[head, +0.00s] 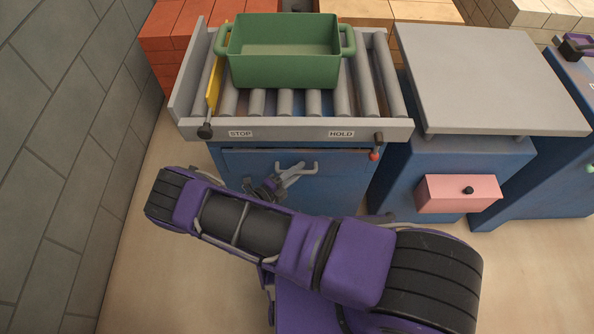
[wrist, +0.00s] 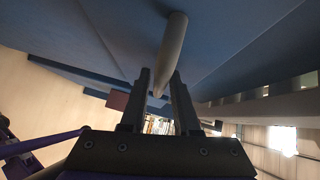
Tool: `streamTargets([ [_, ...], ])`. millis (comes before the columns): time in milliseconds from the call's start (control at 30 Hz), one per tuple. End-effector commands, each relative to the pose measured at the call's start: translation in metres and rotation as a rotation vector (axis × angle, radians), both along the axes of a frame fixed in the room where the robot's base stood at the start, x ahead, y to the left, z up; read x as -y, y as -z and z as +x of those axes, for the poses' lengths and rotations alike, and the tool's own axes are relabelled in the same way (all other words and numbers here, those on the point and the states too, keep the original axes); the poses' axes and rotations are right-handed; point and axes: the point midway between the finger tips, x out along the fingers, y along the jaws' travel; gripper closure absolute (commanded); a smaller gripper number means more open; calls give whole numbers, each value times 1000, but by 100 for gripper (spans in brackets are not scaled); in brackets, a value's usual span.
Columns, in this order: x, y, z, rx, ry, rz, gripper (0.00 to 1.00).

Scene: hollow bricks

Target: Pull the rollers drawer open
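The rollers drawer (head: 340,165) is a blue front in the cabinet under the roller bench, and it looks shut. Its grey bar handle (head: 312,168) is on the drawer's front; its left part is partly covered by my gripper in the head view. My gripper (head: 298,172) is at the handle, with its fingers spread. In the wrist view, the grey handle bar (wrist: 173,40) reaches down between the two fingertips (wrist: 161,78). A gap shows beside the left finger; whether the right finger touches the bar I cannot tell.
A green tub (head: 285,72) stands on the rollers (head: 285,103), next to a yellow plate (head: 215,85). A pink drawer (head: 445,195) sticks out of the blue cabinet on the right. A grey wall (head: 50,130) rises on the left. Bare floor (head: 150,270) lies in front.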

Motion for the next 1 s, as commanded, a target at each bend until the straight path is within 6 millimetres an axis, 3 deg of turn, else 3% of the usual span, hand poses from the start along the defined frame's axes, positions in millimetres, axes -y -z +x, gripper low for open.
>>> streamTargets([
  [100,0,0,0,0,0,0,72],
  [267,0,0,0,0,0,0,100],
  [1000,-1,0,-1,0,1,1,100],
])
